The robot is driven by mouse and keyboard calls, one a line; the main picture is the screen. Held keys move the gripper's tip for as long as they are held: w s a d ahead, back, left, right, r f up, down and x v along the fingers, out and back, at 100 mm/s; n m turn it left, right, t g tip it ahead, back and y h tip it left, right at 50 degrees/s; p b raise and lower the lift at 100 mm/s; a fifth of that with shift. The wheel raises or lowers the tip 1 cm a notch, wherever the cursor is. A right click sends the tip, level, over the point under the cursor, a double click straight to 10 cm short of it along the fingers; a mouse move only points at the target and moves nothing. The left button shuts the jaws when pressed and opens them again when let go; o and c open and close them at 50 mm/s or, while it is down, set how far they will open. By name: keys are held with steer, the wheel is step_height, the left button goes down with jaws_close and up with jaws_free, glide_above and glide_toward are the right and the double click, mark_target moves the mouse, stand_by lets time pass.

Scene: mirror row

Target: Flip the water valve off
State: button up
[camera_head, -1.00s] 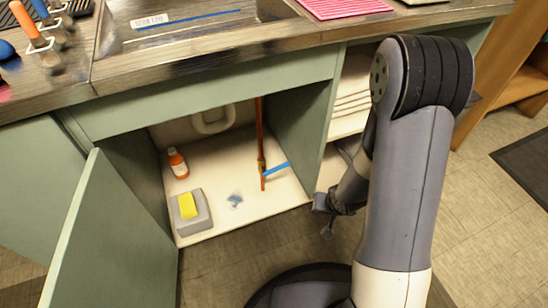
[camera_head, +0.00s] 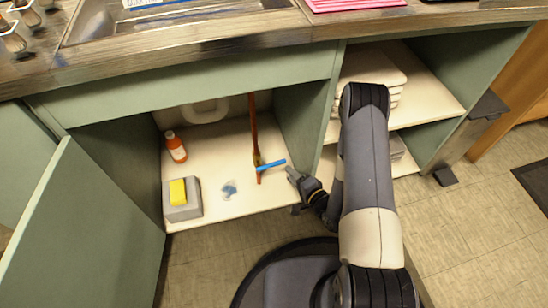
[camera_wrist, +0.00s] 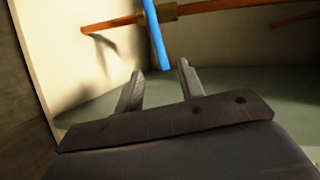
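The water valve has a blue lever handle (camera_head: 271,165) on a brass body (camera_head: 257,159), set in an upright copper pipe (camera_head: 253,121) inside the open cabinet under the sink. The handle sticks out sideways to the right, across the pipe. My gripper (camera_head: 291,176) is at the cabinet opening, just right of the handle's free end. In the wrist view the blue handle (camera_wrist: 155,35) points down toward the space between my two spread fingers (camera_wrist: 157,88). The fingers are open and empty, and the handle's end is near their tips. Contact cannot be told.
An orange bottle (camera_head: 176,147), a grey box with a yellow sponge (camera_head: 178,191) and a crumpled bluish thing (camera_head: 229,189) are on the cabinet floor. The open green door (camera_head: 92,230) stands at left. Shelves with folded white towels (camera_head: 375,70) are at right.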

mark_target(279, 164)
steer(key=b+x, duration=0.3)
steer(key=x, duration=0.7)
steer(key=shift+w+a+f, duration=0.1)
steer(key=shift+w+a, duration=0.05)
steer(key=shift+c, duration=0.5)
jaws_close()
